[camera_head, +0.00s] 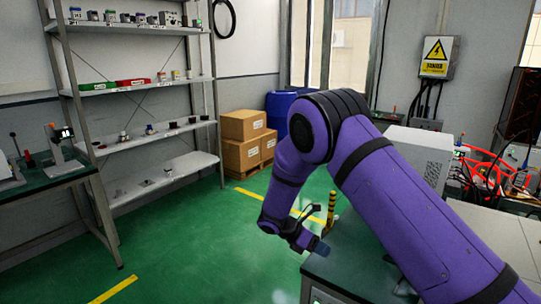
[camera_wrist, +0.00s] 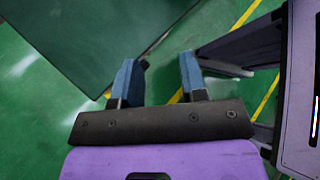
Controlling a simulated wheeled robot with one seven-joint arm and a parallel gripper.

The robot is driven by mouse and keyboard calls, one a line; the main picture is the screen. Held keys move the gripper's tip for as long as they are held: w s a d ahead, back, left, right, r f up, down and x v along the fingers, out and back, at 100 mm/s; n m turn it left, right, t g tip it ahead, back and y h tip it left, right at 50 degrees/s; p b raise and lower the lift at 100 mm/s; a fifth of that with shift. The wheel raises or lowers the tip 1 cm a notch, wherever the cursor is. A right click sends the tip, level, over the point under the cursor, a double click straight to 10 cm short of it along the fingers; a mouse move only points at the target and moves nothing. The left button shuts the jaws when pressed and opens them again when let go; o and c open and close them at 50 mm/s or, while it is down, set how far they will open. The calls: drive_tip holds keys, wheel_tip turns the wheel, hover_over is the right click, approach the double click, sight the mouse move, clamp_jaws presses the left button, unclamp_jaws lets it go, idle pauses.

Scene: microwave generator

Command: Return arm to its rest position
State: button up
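My purple arm reaches in from the lower right in the head view and bends down toward the left. My gripper (camera_head: 313,244) hangs over the near left edge of a dark green-topped table (camera_head: 345,262). In the wrist view my gripper (camera_wrist: 158,80) shows two blue fingers standing apart, with nothing between them but green floor. The same dark table top (camera_wrist: 95,35) lies beyond the fingers at the upper left.
A grey boxy device (camera_head: 418,152) stands behind my arm, near red cables (camera_head: 487,165). A shelf rack (camera_head: 140,85) stands at the left, with cardboard boxes (camera_head: 243,140) beside it. A yellow-black post (camera_head: 330,212) rises behind my gripper. Open green floor (camera_head: 190,245) lies left.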

drive_tip(key=s+d+r+m+y, duration=0.2)
drive_tip(key=s+d+r+m, duration=0.2)
drive_tip(key=r, duration=0.5)
drive_tip(key=s+d+r+m+y, duration=0.3)
drive_tip(key=s+r+m, duration=0.1)
drive_tip(key=r, duration=0.5)
drive_tip(key=s+d+r+m+y, duration=0.2)
drive_tip(key=s+d+r+m, duration=0.15)
drive_tip(key=r, duration=0.55)
drive_tip(key=s+d+r+m+t+y, duration=0.1)
drive_tip(key=s+r+m+t, duration=0.1)
drive_tip(key=s, duration=0.6)
drive_tip(key=s+d+r+m+t+y, duration=0.1)
drive_tip(key=s+d+r+m+t, duration=0.1)
drive_tip(key=s+r+m, duration=0.2)
drive_tip(key=s+d+r+m+t+y, duration=0.1)
drive_tip(key=s+r+m+t+y, duration=0.1)
drive_tip(key=s+m, duration=0.4)
drive_tip(key=shift+s+d+r, duration=0.4)
drive_tip(key=shift+s+r, duration=0.45)
drive_tip(key=shift+s, duration=2.05)
